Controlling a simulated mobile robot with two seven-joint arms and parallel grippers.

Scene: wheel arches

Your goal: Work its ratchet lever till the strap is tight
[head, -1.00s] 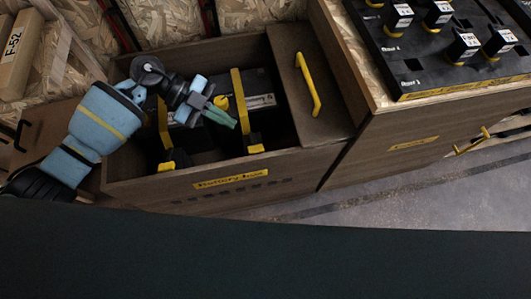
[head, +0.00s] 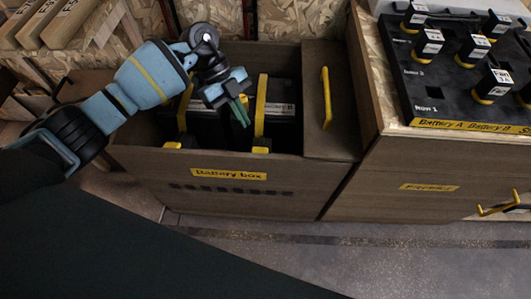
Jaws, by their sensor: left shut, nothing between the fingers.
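The open wooden battery box (head: 140,172) stands left of centre in the head view. Inside, two yellow straps run over dark batteries: a right strap (head: 261,105) and a left strap (head: 186,103). At the right strap's front end is a yellow piece (head: 261,150); a similar yellow piece (head: 172,145) is at the left strap's front. I cannot make out the ratchet lever's position or how tight the straps are. My left gripper (head: 242,110) is shut and empty, over the box just left of the right strap. Contact is unclear. My right gripper is out of view.
A wooden lid section (head: 340,130) with a yellow handle (head: 326,98) covers the box's right end. Right of it a cabinet (head: 400,160) carries a black tray (head: 420,95) of labelled plugs. A yellow handle (head: 497,209) juts from the cabinet front. The floor ahead is clear.

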